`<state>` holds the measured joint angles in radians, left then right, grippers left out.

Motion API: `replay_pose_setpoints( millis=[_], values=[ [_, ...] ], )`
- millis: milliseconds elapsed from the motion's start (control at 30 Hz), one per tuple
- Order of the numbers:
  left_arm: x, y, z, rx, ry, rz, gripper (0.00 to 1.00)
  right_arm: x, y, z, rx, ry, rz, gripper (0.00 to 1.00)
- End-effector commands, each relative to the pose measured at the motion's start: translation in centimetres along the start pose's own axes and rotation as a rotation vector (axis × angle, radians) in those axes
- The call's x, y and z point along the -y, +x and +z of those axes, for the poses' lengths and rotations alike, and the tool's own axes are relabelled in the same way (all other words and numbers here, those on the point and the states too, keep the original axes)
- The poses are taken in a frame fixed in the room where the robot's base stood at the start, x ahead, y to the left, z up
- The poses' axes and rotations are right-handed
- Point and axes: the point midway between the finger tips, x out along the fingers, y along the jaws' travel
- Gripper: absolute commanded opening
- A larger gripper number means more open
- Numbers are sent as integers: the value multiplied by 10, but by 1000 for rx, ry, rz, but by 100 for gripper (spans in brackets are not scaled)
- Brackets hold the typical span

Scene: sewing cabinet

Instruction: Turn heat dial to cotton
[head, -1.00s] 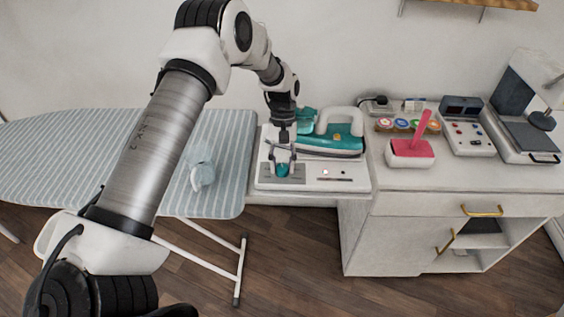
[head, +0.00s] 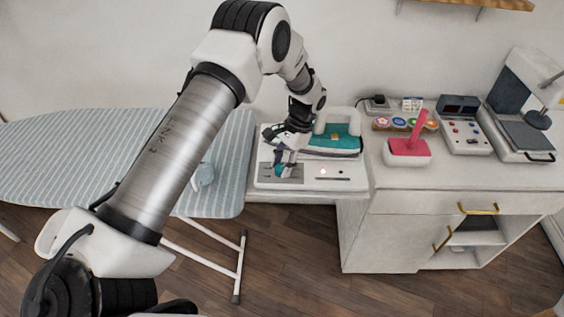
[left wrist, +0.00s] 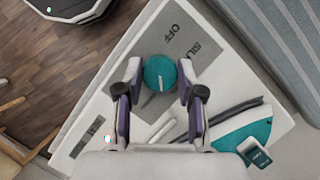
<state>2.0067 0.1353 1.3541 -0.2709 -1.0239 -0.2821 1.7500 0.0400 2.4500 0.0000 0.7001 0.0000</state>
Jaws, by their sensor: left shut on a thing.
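The teal heat dial (left wrist: 160,73) sits on the grey label plate (left wrist: 185,40) of the white ironing station (left wrist: 75,160). In the left wrist view, "OFF" and part of "SILK" are readable on the plate; other markings are hidden. A pale pointer line shows on the dial. My left gripper (head: 284,166) is shut on the dial, one finger on each side, and leans over it from the upper right in the head view. The teal iron (head: 338,141) with a white handle rests behind, partly covered by my wrist. My right gripper is not in view.
A striped ironing board (head: 100,150) stands left of the white cabinet (head: 385,225). On the cabinet, right of the station, are a pink-and-white holder (head: 408,152), several coloured spools (head: 400,124) and a control box (head: 465,130). The cabinet's front strip is clear.

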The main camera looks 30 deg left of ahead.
Motion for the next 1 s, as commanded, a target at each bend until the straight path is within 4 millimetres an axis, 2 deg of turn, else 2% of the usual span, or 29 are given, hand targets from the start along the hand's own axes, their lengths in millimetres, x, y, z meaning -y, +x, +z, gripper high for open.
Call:
replay_pose_setpoints(
  millis=[400,967,1000],
  values=[
    [-2,1,1,1,217,-88,3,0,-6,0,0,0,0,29],
    [-2,1,0,-1,253,-104,3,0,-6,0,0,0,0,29],
    [-2,0,0,-1,253,-104,41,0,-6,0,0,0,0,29]
  ],
)
